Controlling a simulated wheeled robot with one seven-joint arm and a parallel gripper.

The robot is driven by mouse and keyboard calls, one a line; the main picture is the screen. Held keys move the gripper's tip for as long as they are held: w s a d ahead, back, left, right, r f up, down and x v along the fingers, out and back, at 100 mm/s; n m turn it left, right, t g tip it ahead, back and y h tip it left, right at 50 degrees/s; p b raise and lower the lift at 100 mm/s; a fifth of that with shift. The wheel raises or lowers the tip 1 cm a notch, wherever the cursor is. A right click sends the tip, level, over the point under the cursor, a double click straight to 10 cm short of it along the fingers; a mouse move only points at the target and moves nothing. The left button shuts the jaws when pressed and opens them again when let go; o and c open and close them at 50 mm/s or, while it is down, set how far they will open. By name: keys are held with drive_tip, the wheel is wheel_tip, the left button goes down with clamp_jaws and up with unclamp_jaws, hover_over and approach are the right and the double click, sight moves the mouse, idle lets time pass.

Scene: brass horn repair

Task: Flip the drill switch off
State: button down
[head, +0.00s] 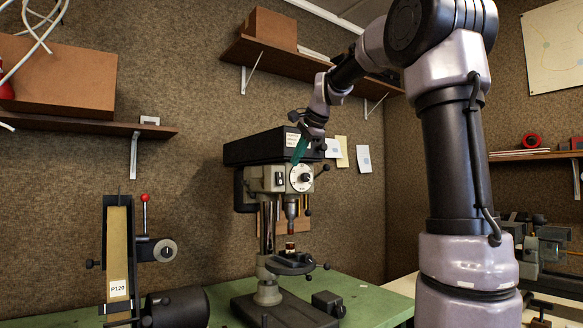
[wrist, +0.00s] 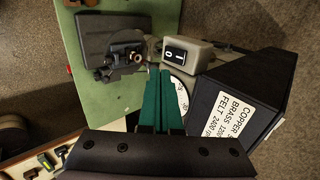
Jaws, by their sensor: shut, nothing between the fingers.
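The drill press (head: 267,178) stands on the green bench, with a dark belt cover on top and a round white dial on its front. Its switch (wrist: 174,50) is a black rocker marked I and O on a grey box in the wrist view; in the head view it is a small dark patch (head: 280,180) left of the dial. I cannot tell which side is pressed. My gripper (wrist: 160,72) is shut and empty, its green fingertips beside the switch box in the picture. In the head view my gripper (head: 297,160) is at the drill head's front, above the dial; contact cannot be told.
A belt sander (head: 119,250) stands left of the drill on the green bench (head: 365,295). A small black block (head: 328,303) lies near the drill's base. Wall shelves (head: 285,58) with boxes are above. A lathe-like machine (head: 535,245) is at the right.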

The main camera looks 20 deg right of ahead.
drive_tip(key=v, duration=0.6)
drive_tip(key=shift+s+d+f, duration=0.1)
drive_tip(key=shift+s+f, duration=0.15)
drive_tip(key=shift+f, duration=0.45)
approach(281, 183)
drive_tip(key=s+x, duration=0.1)
drive_tip(key=x, duration=0.4)
drive_tip(key=shift+w+f, duration=0.4)
drive_tip(key=shift+w, duration=0.45)
